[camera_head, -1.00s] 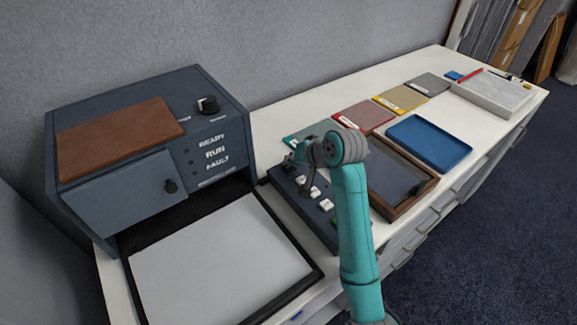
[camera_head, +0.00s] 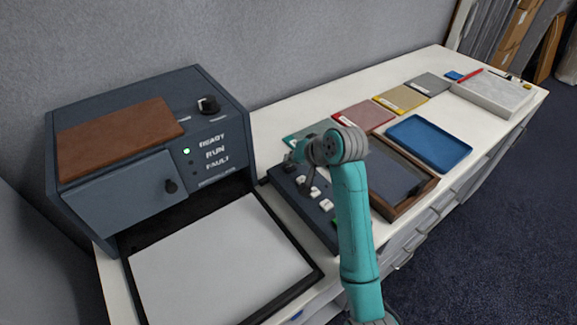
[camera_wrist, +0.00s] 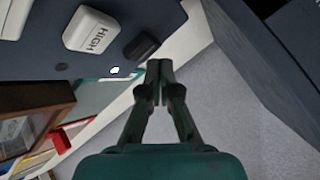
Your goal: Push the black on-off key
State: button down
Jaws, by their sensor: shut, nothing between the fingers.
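The black key (camera_wrist: 142,46) sits on the dark keypad panel (camera_wrist: 45,55), beside a white key marked HIGH (camera_wrist: 92,30). My gripper (camera_wrist: 159,68) is shut and empty, with its fingertips close by the black key in the wrist view. I cannot tell whether they touch it. A small bright white dot (camera_wrist: 115,70) shows on the panel near the key. In the head view the keypad (camera_head: 322,207) lies under my arm, and my gripper partly hides its far end. A green lamp (camera_head: 186,151) is lit beside READY on the blue-grey machine (camera_head: 228,135).
The machine stands left of the keypad, with a brown pad (camera_head: 120,130) on top and a pale sheet (camera_head: 215,260) in front. A wood-framed tray (camera_head: 432,184) and a blue tray (camera_head: 430,142) lie right of the keypad. Coloured plates (camera_head: 362,115) lie further back.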

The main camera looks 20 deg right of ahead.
aim_at(291, 167)
jog(key=shift+r, duration=0.3)
jog(key=shift+r, duration=3)
